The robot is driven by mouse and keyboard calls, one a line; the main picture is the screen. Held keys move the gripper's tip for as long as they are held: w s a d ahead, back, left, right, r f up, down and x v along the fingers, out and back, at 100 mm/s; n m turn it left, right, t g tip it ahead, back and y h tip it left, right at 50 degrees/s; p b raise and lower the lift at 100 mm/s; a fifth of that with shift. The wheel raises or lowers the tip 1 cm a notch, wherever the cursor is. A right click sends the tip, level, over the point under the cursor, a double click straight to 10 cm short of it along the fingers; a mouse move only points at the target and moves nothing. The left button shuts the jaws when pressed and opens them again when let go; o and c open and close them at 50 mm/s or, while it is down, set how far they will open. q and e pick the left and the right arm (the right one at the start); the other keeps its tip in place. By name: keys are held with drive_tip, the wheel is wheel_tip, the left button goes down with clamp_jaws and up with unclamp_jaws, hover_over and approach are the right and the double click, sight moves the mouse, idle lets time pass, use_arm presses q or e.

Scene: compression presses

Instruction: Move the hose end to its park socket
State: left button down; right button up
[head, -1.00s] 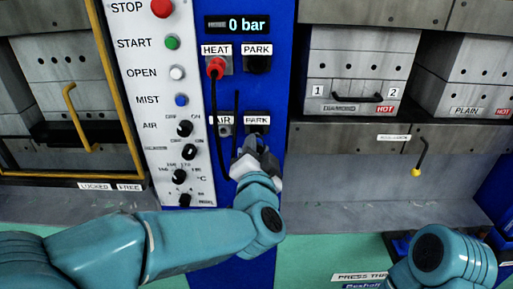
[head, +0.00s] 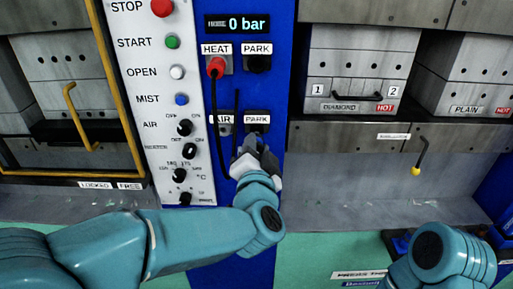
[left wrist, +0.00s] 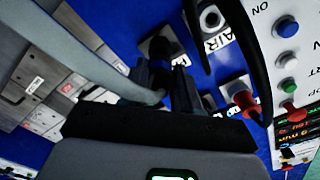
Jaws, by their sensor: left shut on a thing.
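My left gripper (head: 256,152) is at the blue panel, just below the lower PARK socket (head: 257,119). It is shut on the hose end, which the fingers mostly hide. A thin black hose (head: 236,108) runs upright between the AIR socket and the PARK socket. In the left wrist view the gripper (left wrist: 162,72) points at the panel, close to the black PARK socket (left wrist: 162,42). I cannot tell whether the hose end touches the socket. The AIR socket (head: 225,130) looks empty and shows as an open ring in the left wrist view (left wrist: 210,18). My right gripper is out of view.
A red plug (head: 216,67) sits in the HEAT socket, and its black cable hangs down beside the gripper. The white control panel (head: 178,100) with buttons and knobs stands close on the left. A grey press (head: 356,70) and a yellow-tipped lever (head: 417,168) are on the right.

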use_arm(q)
drive_tip(key=shift+w+p, duration=0.9)
drive_tip(key=shift+w, duration=0.75)
drive_tip(key=c, duration=0.7)
unclamp_jaws()
drive_tip(key=shift+c, duration=0.2)
drive_tip(key=s+b, duration=0.3)
drive_tip(key=s, duration=1.3)
drive_tip(key=shift+s, duration=0.15)
